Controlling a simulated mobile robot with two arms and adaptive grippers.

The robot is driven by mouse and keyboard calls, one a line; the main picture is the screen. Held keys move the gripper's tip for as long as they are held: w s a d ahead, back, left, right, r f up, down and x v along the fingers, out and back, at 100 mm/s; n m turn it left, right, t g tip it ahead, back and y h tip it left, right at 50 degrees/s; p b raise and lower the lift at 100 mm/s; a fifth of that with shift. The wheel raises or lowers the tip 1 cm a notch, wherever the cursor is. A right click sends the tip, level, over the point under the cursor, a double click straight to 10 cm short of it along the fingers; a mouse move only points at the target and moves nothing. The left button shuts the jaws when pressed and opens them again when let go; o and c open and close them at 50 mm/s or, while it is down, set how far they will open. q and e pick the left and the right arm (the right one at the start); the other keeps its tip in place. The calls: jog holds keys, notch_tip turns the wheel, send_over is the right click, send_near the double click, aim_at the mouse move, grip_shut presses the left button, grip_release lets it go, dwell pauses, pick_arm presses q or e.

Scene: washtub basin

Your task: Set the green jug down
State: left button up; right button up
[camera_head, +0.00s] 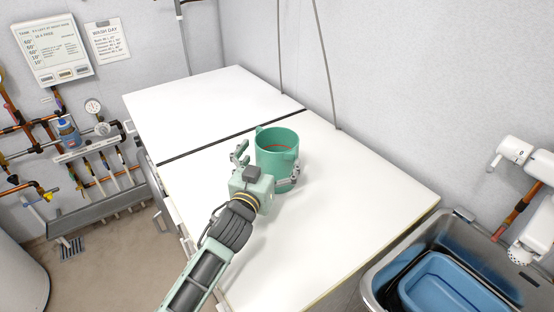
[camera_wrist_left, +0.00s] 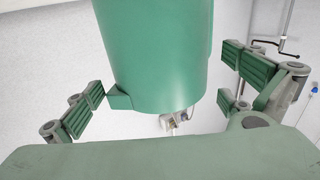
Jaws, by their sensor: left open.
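The green jug (camera_head: 277,158) is upright over the white worktop (camera_head: 335,190), just on the near side of the dark seam. Its base appears to be at the worktop, but the gripper hides part of it. A red line shows inside the jug. My left gripper (camera_head: 268,164) is open, with one finger on each side of the jug. In the left wrist view, the jug (camera_wrist_left: 165,50) fills the upper middle between the spread fingers (camera_wrist_left: 160,90), with gaps visible on both sides. My right gripper is out of view.
A steel sink (camera_head: 385,270) with a blue basin (camera_head: 450,285) is at lower right, below a white wall tap (camera_head: 515,155). Pipes and a grey rack (camera_head: 100,200) are at left. The worktop around the jug is clear.

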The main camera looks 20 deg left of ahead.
aim_at(283, 135)
pick_arm(q)
jog(key=w, duration=0.5)
jog(key=shift+w+d+p, duration=0.15)
jog(key=shift+w+p, duration=0.15)
jog(key=shift+w, duration=0.1)
jog(key=shift+s, duration=0.1)
jog(key=c, duration=1.7)
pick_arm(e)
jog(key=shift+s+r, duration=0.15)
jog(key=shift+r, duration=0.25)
pick_arm(q)
jog(key=shift+r, duration=0.15)
